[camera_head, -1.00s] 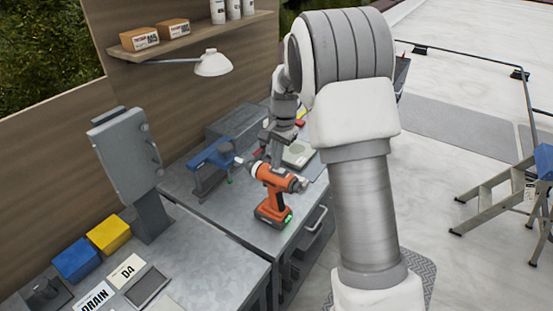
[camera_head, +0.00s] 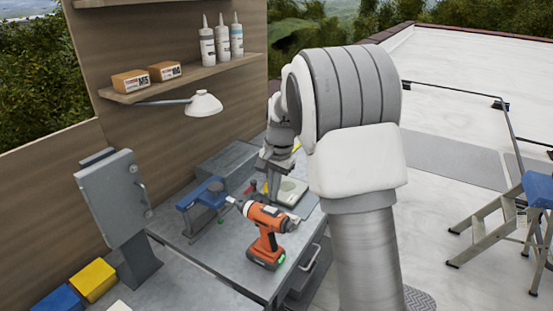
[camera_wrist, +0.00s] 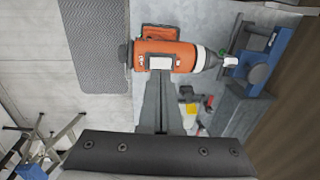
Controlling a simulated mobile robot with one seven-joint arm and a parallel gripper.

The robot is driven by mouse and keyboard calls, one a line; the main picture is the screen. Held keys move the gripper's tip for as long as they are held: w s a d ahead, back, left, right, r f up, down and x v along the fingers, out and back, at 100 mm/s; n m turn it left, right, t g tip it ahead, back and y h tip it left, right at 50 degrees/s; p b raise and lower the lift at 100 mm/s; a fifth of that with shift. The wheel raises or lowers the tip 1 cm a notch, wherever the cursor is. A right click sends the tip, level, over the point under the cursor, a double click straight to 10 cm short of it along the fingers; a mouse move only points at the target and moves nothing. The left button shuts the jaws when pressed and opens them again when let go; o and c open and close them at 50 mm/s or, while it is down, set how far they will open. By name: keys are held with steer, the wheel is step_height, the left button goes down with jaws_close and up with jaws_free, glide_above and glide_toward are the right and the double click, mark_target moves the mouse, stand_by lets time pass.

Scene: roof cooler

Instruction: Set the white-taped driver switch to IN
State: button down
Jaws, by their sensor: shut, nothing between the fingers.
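The orange and black driver (camera_head: 265,222) stands upright at the bench's front edge, its nose pointing left toward a blue vise (camera_head: 203,193). The driver (camera_wrist: 178,55) also shows in the wrist view, with a white patch (camera_wrist: 160,63) on its body that looks like tape. Whether the switch sits there, and its setting, I cannot make out. My gripper (camera_head: 272,188) is shut and empty, behind and above the driver in the head view. In the wrist view its fingers (camera_wrist: 160,78) end close to the white patch; I cannot tell whether they touch it.
A grey cabinet (camera_head: 112,195) on a stand and a lamp (camera_head: 204,104) are at left. Yellow and blue boxes (camera_head: 93,280) sit front left. A stepladder (camera_head: 490,225) stands on the open roof at right.

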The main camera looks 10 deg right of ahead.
mark_target(278, 214)
step_height(278, 214, up, 14)
steer(key=s+d, duration=0.1)
stand_by(0.4)
steer(key=s+a+r+n+t, duration=0.1)
steer(key=s+r+n, duration=0.1)
steer(key=s, duration=0.6)
steer(key=s+r+n+t, duration=0.1)
steer(key=s+r+n, duration=0.1)
steer(key=s, duration=0.5)
steer(key=s+a+f+n+t+h, duration=0.1)
steer(key=s+f+n, duration=0.4)
steer(key=s, duration=0.9)
steer(key=shift+f+t, duration=0.35)
steer(key=shift+t, duration=0.45)
